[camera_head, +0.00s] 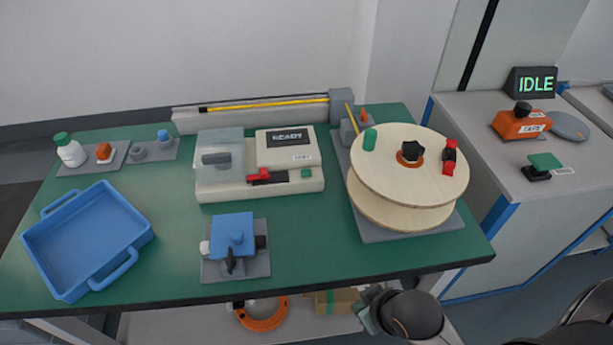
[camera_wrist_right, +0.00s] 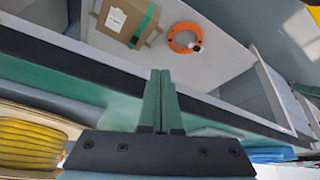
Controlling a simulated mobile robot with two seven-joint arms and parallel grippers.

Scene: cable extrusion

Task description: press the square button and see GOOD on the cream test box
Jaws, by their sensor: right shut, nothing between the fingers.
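The cream test box (camera_head: 235,188) stands on the green table toward the back middle. Its dark display (camera_head: 286,138) reads READY. A small green square button (camera_head: 306,173) is on its front right, beside a red part (camera_head: 259,174) in a dark slot. A clear cover (camera_head: 219,143) is over its left side. My right gripper (camera_wrist_right: 159,76) is shut and empty in the right wrist view, its green fingers together. In the head view my right wrist shows below the table's front edge, right of the middle, well away from the button. My left gripper is not in view.
A wooden reel (camera_head: 388,178) stands right of the box. A blue tray (camera_head: 85,235) and a blue fixture (camera_head: 232,229) are on the table. The table's front edge lies between my right gripper and the box. Another bench holds an IDLE display (camera_head: 535,84).

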